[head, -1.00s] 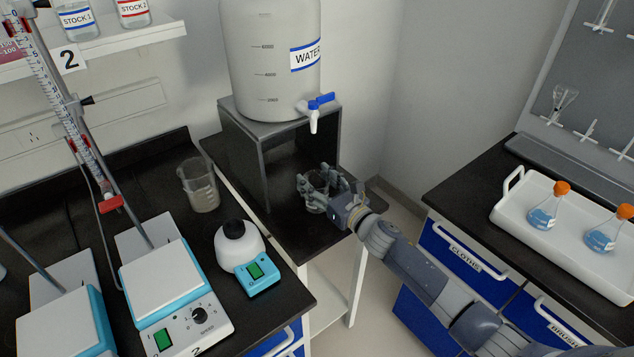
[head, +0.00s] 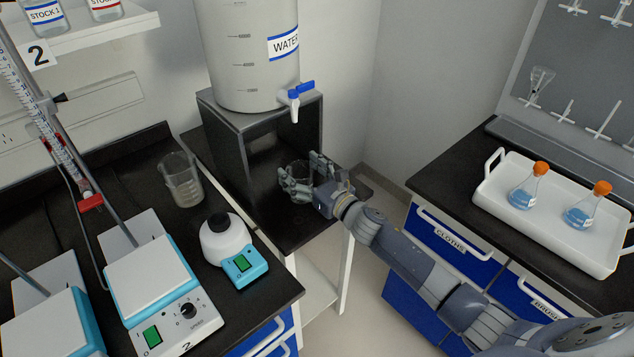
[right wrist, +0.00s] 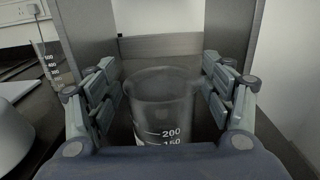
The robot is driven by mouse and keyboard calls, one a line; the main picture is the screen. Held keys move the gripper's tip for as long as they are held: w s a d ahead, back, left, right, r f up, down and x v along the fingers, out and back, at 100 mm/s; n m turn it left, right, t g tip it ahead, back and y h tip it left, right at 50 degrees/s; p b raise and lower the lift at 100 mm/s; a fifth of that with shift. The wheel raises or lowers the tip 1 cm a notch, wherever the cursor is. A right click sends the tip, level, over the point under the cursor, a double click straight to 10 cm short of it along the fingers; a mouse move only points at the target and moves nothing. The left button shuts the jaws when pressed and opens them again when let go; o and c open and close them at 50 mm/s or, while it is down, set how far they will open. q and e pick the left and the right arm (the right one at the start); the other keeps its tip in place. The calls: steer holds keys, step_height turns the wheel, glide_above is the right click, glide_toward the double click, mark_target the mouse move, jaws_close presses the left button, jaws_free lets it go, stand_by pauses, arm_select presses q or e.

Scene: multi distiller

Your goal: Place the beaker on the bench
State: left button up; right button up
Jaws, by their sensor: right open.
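A clear glass beaker (head: 297,171) stands on the dark low stand (head: 284,232), close to the tap of the water tank. In the right wrist view this beaker (right wrist: 162,108) is upright with 200 and 150 marks. My right gripper (head: 299,168) is open, with its fingers on both sides of the beaker; small gaps show in the right wrist view (right wrist: 161,72). A second, larger beaker (head: 182,182) stands on the black bench (head: 262,292) at the left. My left gripper is not in view.
The water tank (head: 250,70) rests on a grey box-like support (head: 228,135) behind my right gripper. A white-and-blue device (head: 225,240) and a hotplate stirrer (head: 150,278) occupy the left bench. A white tray (head: 520,228) with two orange-capped flasks sits at the right.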

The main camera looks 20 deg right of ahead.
steer(key=b+v, duration=0.1)
steer(key=v, duration=0.9)
steer(key=shift+s+d+f+b, duration=0.1)
steer(key=shift+s+f+b, duration=0.15)
steer(key=shift+b, duration=0.15)
steer(key=shift+s+d+r, duration=0.2)
steer(key=shift+s+d, duration=0.05)
steer(key=shift+s, duration=0.3)
